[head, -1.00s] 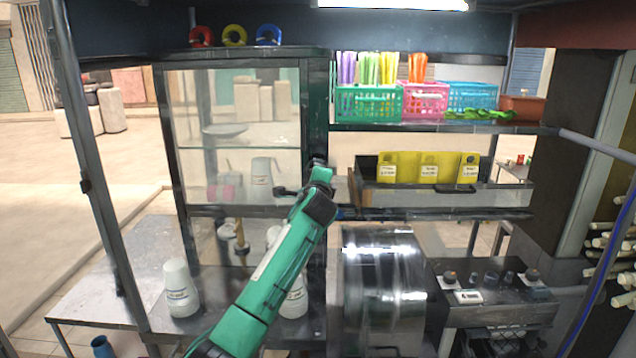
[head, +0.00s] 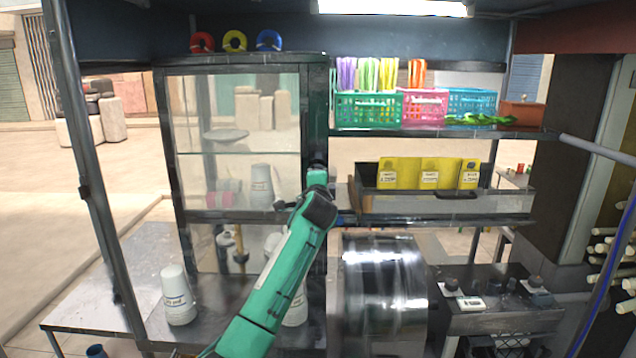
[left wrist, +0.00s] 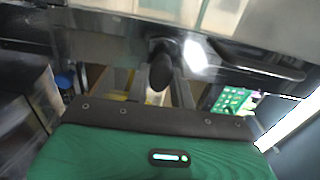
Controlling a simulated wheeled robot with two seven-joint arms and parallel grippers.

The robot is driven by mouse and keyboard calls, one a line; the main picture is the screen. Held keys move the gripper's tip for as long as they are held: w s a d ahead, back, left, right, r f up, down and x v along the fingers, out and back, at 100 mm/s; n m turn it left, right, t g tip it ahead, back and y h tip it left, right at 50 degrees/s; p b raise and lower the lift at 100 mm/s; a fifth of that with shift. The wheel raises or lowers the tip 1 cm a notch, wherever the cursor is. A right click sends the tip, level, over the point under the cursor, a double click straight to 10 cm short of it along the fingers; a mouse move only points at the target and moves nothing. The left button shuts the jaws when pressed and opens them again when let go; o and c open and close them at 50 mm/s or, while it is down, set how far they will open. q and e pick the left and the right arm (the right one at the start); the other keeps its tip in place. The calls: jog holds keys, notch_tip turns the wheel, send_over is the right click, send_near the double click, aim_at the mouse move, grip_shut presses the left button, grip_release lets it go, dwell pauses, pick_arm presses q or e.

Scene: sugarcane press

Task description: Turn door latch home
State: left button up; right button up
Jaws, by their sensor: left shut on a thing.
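The glass-fronted cabinet door (head: 238,112) stands upright in its dark frame at the left of the head view and looks closed. My left gripper (head: 317,166) is at the door's right edge, and its arm comes up from below. In the left wrist view, a dark rounded latch knob (left wrist: 162,72) sits between the fingers of my left gripper (left wrist: 160,88), which is shut on it. In the head view my gripper hides the latch, so its exact angle cannot be told. My right gripper is not in view.
A dark handle (head: 287,205) sits low on the door. A metal drum (head: 383,292) is right of my arm. A drawer with yellow holders (head: 428,174) and a basket shelf (head: 440,128) lie to the right.

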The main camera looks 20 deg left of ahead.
pick_arm(q)
jog(key=o, duration=1)
jog(key=b+v, duration=0.4)
jog(key=v, duration=0.9)
jog(key=shift+s+d, duration=0.1)
jog(key=shift+s, duration=0.3)
jog(key=shift+f, duration=0.1)
